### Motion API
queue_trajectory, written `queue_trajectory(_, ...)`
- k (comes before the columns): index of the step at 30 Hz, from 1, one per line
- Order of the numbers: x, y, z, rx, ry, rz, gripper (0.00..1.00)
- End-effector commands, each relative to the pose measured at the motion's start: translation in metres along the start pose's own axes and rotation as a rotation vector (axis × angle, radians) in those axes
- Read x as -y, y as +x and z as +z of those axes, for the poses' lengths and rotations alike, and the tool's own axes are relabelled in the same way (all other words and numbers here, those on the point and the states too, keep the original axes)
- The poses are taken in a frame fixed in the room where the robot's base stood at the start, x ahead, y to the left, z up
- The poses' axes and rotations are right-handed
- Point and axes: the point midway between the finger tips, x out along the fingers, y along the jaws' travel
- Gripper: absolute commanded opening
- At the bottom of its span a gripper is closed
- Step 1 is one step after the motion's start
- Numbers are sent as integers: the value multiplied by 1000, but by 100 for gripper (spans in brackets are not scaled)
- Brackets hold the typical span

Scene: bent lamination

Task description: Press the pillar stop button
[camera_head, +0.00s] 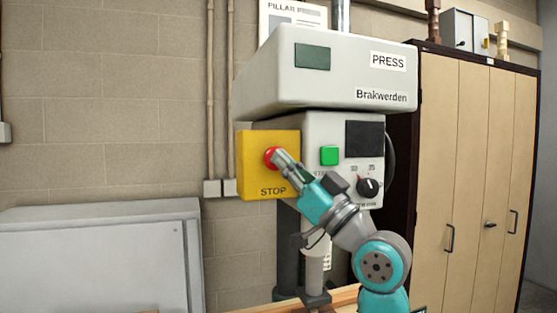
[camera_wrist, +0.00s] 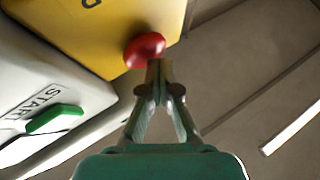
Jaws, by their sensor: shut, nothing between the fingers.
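The red stop button (camera_head: 270,157) sits on a yellow plate (camera_head: 256,182) marked STOP, on the front of the pillar machine. My gripper (camera_head: 279,157) is shut and empty, with its fingertips at the button's right side in the head view. In the wrist view the red button (camera_wrist: 143,50) lies just beyond the tips of my gripper (camera_wrist: 158,64). The tips overlap the button's lower edge there. I cannot tell whether they touch it or whether the button is pushed in.
A green start button (camera_head: 329,155) and a black knob (camera_head: 369,187) are right of the yellow plate. The machine's upper housing (camera_head: 330,85) juts out above. A tall wooden cabinet (camera_head: 470,150) stands right, and a grey cabinet (camera_head: 100,250) stands lower left.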

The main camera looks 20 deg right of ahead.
Motion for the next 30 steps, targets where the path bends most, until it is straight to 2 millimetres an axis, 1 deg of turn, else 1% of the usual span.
queue_trajectory(7,1,-2,-1,1,0,0,0)
queue_trajectory(18,9,-14,-9,1,0,1,0)
queue_trajectory(27,10,-14,-9,1,0,0,0)
queue_trajectory(30,12,-17,-12,0,0,0,0)
